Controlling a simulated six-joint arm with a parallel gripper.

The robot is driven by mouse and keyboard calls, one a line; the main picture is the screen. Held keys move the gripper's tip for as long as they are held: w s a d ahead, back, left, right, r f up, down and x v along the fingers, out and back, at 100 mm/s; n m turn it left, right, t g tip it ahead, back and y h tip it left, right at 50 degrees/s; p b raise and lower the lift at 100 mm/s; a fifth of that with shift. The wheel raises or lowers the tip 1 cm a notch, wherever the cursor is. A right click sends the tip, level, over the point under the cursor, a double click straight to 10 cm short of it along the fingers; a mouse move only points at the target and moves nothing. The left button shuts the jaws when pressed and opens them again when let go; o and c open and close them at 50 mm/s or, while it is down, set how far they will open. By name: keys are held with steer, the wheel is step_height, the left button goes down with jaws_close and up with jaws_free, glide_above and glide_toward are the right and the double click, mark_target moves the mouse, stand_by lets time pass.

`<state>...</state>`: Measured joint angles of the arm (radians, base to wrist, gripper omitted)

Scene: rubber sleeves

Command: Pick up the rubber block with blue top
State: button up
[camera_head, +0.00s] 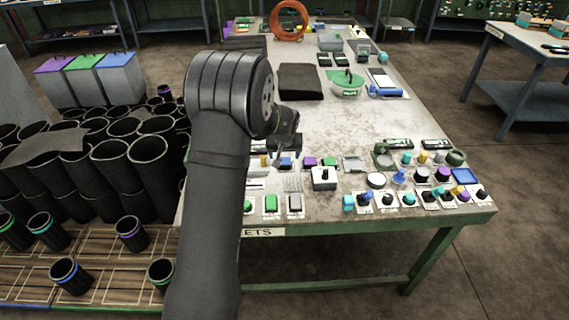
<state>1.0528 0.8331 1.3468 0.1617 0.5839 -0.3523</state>
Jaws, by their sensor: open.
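A small rubber block with a blue top (286,162) sits in the back row of small parts on the workbench, just in front of my arm's end. My gripper (277,158) points down right at this block's left side, its jaws open. The gripper is small and dark here and partly hidden by my arm, so I cannot tell whether a finger touches the block. A purple-topped block (310,161) and a green-topped block (330,162) stand to its right.
A black-knobbed switch box (324,179) and several small coloured parts crowd the right. Black sleeves (115,160) fill the left.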

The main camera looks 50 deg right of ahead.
mark_target(285, 161)
steer(key=x, duration=0.5)
steer(key=shift+d, duration=0.1)
steer(key=c, duration=1.1)
steer(key=shift+r, duration=0.15)
